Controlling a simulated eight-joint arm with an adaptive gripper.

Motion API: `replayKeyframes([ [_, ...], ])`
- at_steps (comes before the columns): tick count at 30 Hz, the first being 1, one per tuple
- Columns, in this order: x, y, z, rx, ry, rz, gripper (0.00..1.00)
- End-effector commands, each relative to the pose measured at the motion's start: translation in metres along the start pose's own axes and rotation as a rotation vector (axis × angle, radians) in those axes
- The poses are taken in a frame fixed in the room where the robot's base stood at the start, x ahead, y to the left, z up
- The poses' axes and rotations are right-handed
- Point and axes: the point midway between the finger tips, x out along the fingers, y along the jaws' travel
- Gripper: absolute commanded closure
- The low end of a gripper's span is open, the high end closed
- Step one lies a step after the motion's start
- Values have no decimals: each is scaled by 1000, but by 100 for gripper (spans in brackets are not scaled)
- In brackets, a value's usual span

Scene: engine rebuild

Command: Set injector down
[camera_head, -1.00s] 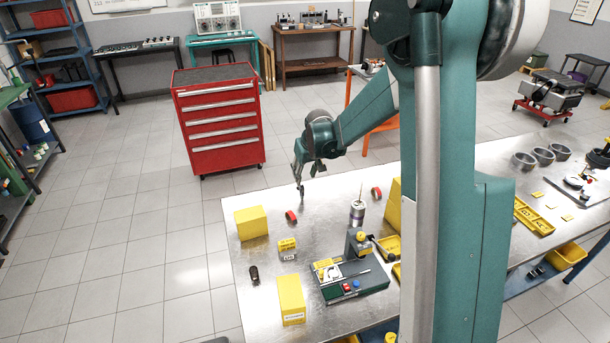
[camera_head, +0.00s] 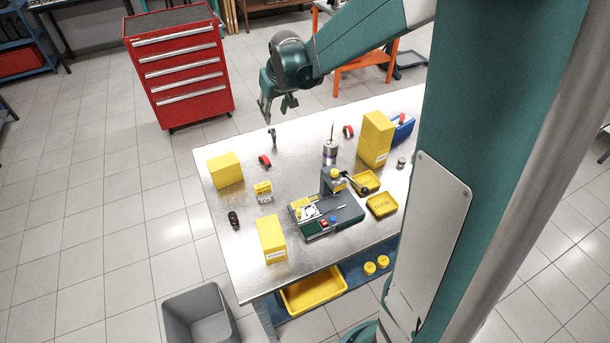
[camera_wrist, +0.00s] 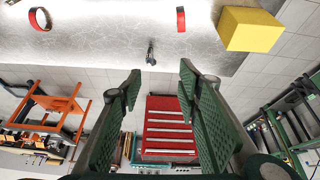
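The injector (camera_head: 273,139) is a small, slim dark part at the back edge area of the metal workbench (camera_head: 235,265). It appears to stand roughly upright, though it is too small to be sure. My gripper (camera_head: 275,112) is just above it and apart from it. In the wrist view the injector (camera_wrist: 151,53) lies beyond my fingertips, with nothing between them. The two green-padded fingers of my gripper (camera_wrist: 160,78) are spread wide open and empty.
A yellow box (camera_head: 225,170) and a red ring (camera_head: 264,161) stand near the injector; another red ring (camera_head: 348,131) lies to the right. A silver cylinder (camera_head: 330,150), a green fixture (camera_head: 328,215) and yellow boxes occupy the bench. A red tool cabinet (camera_head: 180,70) stands behind.

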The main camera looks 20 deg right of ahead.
Motion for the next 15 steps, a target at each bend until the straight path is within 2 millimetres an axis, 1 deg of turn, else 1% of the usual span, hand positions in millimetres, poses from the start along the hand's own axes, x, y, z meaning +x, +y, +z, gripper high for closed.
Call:
replayKeyframes([
  [1,-11,-3,6,0,4,1,66],
  [3,-25,-7,13,2,10,2,66],
  [15,-96,-28,58,13,46,9,66],
])
